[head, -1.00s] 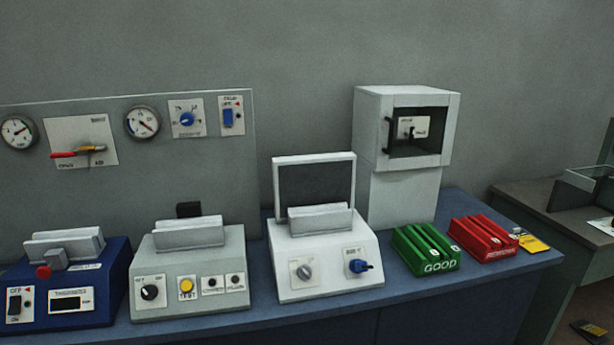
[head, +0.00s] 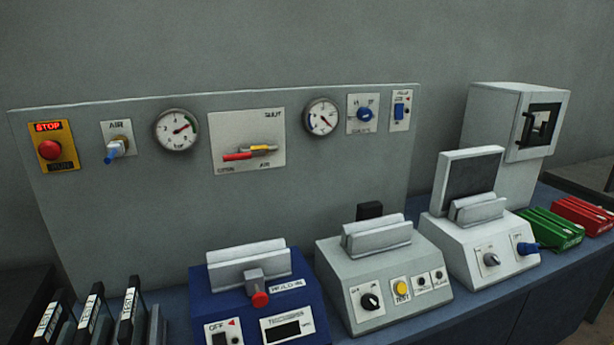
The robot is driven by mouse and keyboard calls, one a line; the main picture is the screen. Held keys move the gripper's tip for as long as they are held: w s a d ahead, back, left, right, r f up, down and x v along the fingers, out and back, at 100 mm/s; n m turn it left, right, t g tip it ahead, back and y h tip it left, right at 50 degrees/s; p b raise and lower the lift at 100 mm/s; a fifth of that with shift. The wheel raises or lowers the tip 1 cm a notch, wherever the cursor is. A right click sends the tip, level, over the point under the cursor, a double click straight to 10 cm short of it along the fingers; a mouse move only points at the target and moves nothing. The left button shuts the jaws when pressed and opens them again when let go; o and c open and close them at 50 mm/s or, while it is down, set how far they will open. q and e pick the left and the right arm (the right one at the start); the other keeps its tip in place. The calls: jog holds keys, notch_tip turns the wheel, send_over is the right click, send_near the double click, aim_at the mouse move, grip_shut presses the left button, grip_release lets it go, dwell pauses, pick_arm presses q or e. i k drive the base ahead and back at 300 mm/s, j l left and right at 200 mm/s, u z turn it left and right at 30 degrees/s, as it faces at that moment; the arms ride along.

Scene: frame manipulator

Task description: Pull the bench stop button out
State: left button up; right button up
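The bench stop button (head: 50,150) is a red mushroom knob on a yellow plate at the far left of the grey back panel (head: 120,220). A lit red STOP label (head: 47,127) sits above it, and a dark label (head: 61,166) sits below it. I cannot tell from this angle whether the button is pressed in or out. Nothing touches it. Neither of my grippers is in the head view.
Right of the button are an air valve with a blue handle (head: 112,153), gauges and a lever plate (head: 248,140). Below stand a blue box (head: 222,296), a grey box (head: 338,288) and a white box (head: 450,240). Black upright holders (head: 92,315) stand at lower left.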

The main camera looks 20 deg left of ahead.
aim_at(50, 151)
jog(key=k+j, duration=0.1)
jog(key=j, duration=0.4)
jog(key=k+j, duration=0.1)
jog(key=j, duration=0.4)
jog(key=k+j, duration=0.15)
jog(key=j, duration=0.35)
jog(key=k+j, duration=0.1)
jog(key=j, duration=0.4)
jog(key=k+j, duration=0.1)
jog(key=j, duration=0.4)
